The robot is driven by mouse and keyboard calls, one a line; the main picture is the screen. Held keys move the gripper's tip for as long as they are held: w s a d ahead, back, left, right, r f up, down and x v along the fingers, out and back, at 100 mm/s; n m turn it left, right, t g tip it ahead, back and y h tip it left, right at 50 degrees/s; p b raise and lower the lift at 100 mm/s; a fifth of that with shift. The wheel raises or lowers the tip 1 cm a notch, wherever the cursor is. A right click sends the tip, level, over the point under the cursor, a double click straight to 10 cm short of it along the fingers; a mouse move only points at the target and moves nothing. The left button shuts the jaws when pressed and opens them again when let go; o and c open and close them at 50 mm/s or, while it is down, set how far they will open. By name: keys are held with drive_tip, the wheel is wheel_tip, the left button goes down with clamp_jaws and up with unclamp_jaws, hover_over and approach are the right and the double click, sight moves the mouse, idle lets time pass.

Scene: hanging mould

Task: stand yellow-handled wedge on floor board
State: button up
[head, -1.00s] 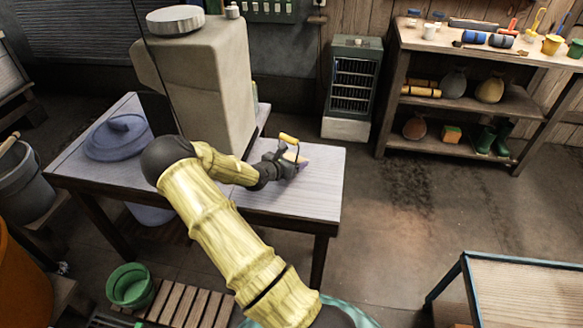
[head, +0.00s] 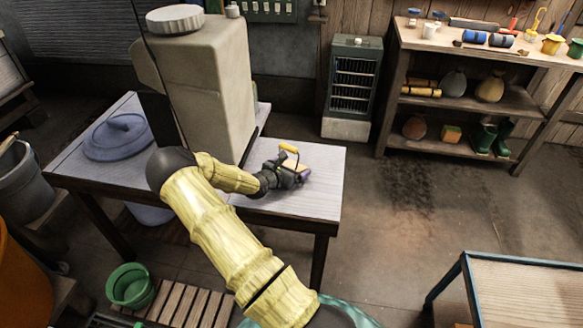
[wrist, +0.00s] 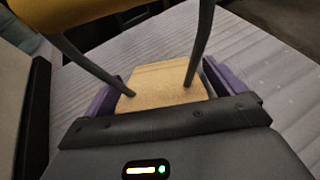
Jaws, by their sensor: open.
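The yellow-handled wedge (wrist: 160,86) is a tan block with two dark bars rising to a yellow handle. In the head view its yellow handle (head: 289,148) shows above my gripper, over the right part of the grey table (head: 322,175). My gripper (head: 297,174) is open around the block, low at the tabletop. In the wrist view a purple finger pad shows on each side of the tan block. I cannot tell whether the pads touch it. The block's underside is hidden. I cannot tell which surface is the floor board.
A slatted wooden pallet (head: 190,305) and green bucket (head: 130,286) are on the floor. A blue-edged bench (head: 530,295) is at lower right. Floor between is open.

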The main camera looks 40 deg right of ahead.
drive_tip(key=shift+r, duration=0.2)
drive_tip(key=v, duration=1.2)
drive_tip(key=shift+w, duration=0.1)
drive_tip(key=shift+s, duration=0.2)
